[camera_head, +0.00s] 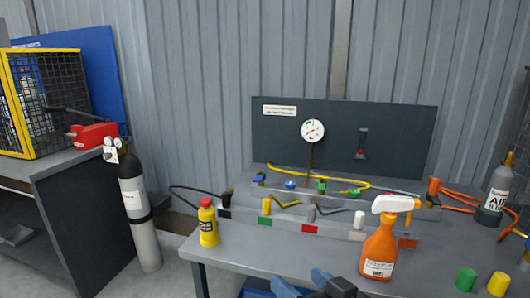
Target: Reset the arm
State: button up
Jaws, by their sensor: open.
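My gripper (318,284) shows at the bottom edge of the head view, in front of the grey workbench (270,262). Only its dark and blue upper parts are in the picture; the rest is cut off. It is open, and I see nothing held in it. It appears apart from the orange spray bottle (379,250) to its right and the yellow bottle (208,222) to its left.
A stepped rack (330,228) with coloured fittings and hoses stands before a dark gauge panel (285,150). A gas cylinder (140,215) stands left of the bench. Yellow (499,283) and green (466,278) cylinders sit at front right.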

jog(key=s+d+f+m+t+h, duration=0.1)
jog(key=s+d+f+m+h, duration=0.15)
jog(key=s, duration=0.45)
jog(key=s+d+f+m+h, duration=0.1)
jog(key=s+f+m+h, duration=0.15)
jog(key=s, duration=0.55)
jog(key=s+d+f+m+t+h, duration=0.1)
jog(key=s+d+f+h, duration=0.15)
jog(key=s, duration=0.45)
jog(key=s+d+r+n, duration=0.1)
jog(key=s+d, duration=0.3)
jog(key=s, duration=0.4)
jog(key=s+d+r+n, duration=0.2)
jog(key=s+d+r, duration=0.2)
jog(key=s, duration=0.5)
jog(key=shift+s+d, duration=0.25)
jog(key=shift+d, duration=0.1)
